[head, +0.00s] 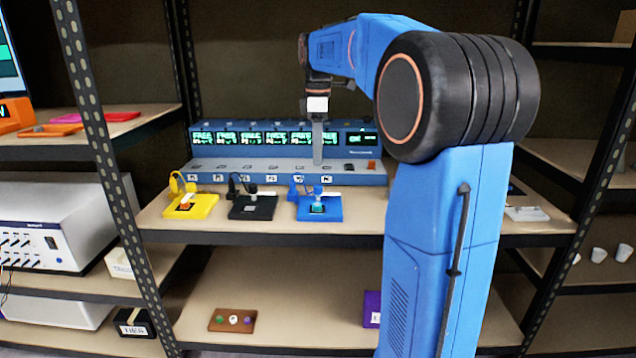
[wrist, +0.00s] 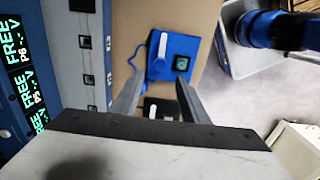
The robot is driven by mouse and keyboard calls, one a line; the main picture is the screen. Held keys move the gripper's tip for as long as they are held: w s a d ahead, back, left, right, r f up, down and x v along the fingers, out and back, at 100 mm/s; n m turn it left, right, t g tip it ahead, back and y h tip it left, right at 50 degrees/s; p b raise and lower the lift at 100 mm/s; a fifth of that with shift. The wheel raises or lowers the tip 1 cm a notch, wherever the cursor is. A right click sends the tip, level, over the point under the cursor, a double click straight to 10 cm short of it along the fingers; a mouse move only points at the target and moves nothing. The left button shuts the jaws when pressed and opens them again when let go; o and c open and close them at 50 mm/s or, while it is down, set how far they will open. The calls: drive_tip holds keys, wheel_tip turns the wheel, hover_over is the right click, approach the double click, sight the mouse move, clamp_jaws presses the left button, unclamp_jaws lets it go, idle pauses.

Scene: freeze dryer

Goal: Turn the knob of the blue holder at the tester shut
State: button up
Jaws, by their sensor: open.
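The blue holder (head: 333,212) lies on the shelf in front of the tester (head: 280,172), right of the black holder. It has a white bar on top and a dark socket with a small teal part. In the wrist view the blue holder (wrist: 201,48) shows just beyond my fingertips, with its white knob bar (wrist: 162,46) and the socket (wrist: 181,63) beside it.
The yellow holder (head: 203,208) and the black holder (head: 258,212) stand to the left. The black one (wrist: 161,108) shows between my fingers. The tester's display panel (head: 240,136) rises behind. Shelf posts flank the bay. A brown tray (head: 250,320) sits on the lower shelf.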

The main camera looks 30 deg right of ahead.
sight(318, 186)
wheel_tip(318, 186, down, 10)
drive_tip(key=shift+r, duration=0.2)
idle(0.3)
clamp_jaws()
